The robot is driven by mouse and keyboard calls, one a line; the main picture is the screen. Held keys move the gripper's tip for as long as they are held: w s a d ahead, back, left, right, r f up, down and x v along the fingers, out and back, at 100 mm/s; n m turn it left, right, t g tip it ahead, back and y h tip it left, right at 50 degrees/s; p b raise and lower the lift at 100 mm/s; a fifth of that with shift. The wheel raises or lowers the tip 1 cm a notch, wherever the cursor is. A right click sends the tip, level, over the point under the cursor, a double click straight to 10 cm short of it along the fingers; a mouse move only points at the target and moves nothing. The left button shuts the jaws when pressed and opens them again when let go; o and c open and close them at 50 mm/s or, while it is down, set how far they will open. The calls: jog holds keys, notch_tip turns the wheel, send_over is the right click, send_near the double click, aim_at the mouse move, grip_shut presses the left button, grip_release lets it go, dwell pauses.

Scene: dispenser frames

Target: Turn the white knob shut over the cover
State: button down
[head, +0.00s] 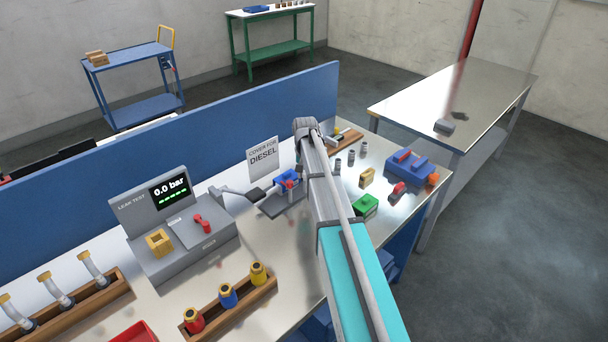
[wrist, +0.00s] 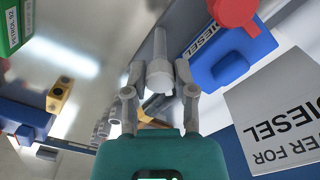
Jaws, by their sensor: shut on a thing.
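My gripper (wrist: 160,68) shows in the wrist view, its two grey fingers on either side of a pale stepped, knob-like piece (wrist: 160,82), which I take for the white knob. It is shut on this piece. What lies under the knob is partly hidden by it and the fingers. A blue cover (wrist: 218,62) marked DIESEL, with a red round part (wrist: 234,12), is at the upper right of the wrist view, apart from the fingers. The blue cover (head: 287,180) also shows in the head view, left of my arm. There my arm hides the gripper and the knob.
A "COVER FOR DIESEL" sign (head: 262,158) stands behind the blue cover. A leak tester (head: 160,205) reads 0.0 bar to the left. A green block (head: 365,206) and a blue block (head: 410,167) sit right of my arm. A blue panel (head: 200,118) bounds the bench's back.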

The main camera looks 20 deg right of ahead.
jog(key=n, duration=0.4)
jog(key=shift+n, duration=2.2)
jog(key=shift+c, duration=2.2)
grip_release()
jog(key=shift+s, duration=0.1)
